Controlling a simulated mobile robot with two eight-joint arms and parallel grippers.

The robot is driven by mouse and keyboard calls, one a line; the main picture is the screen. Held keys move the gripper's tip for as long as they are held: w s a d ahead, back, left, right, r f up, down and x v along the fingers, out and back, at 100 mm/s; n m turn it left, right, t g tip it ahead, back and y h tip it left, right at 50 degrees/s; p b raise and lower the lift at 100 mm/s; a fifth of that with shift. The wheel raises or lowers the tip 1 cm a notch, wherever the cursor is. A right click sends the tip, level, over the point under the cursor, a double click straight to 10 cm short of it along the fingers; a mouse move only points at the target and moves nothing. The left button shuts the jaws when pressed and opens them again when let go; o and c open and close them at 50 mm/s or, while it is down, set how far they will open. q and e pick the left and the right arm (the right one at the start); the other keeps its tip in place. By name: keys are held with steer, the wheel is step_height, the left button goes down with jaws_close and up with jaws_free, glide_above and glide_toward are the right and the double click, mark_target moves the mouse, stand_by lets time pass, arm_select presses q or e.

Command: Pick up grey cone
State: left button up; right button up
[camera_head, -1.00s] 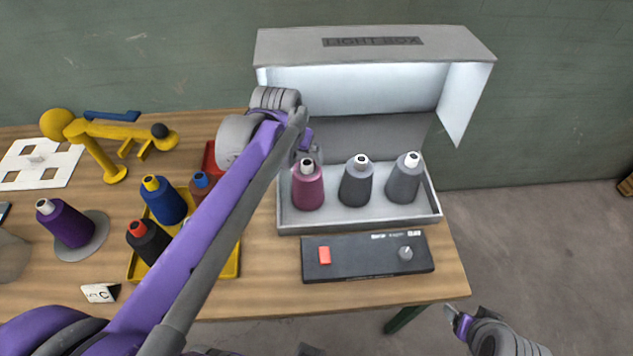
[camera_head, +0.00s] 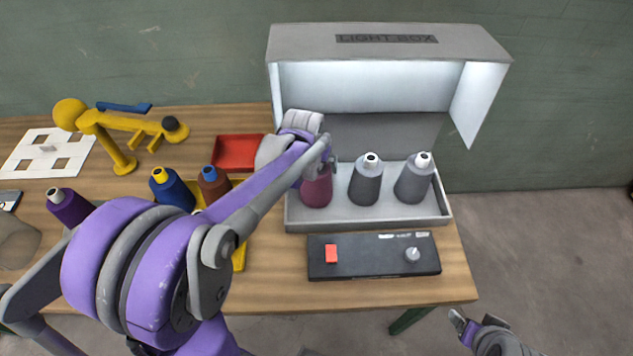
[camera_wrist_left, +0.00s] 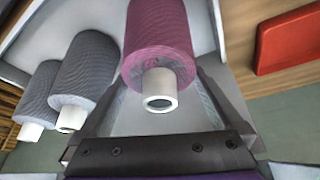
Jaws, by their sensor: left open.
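Two grey cones stand upright in the light box tray: a darker one (camera_head: 366,182) in the middle and a lighter one (camera_head: 414,180) at the right. Both have white tips. A maroon cone (camera_head: 316,190) stands left of them, its top hidden by my left gripper (camera_head: 326,166). In the left wrist view, the open fingers of this gripper (camera_wrist_left: 165,105) lie either side of the maroon cone's white tip (camera_wrist_left: 160,92); I cannot tell if they touch it. The grey cones (camera_wrist_left: 84,75) are outside the fingers, at the left. My right gripper (camera_head: 461,326) is low at the right, away from the table.
The light box (camera_head: 390,42) has a roof and side walls around the cones. A black control panel (camera_head: 372,266) lies in front. A red tray (camera_head: 236,152), blue, brown and purple cones, and a yellow stand (camera_head: 110,145) are at the left.

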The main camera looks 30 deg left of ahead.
arm_select(q)
jaws_close()
stand_by(0.5)
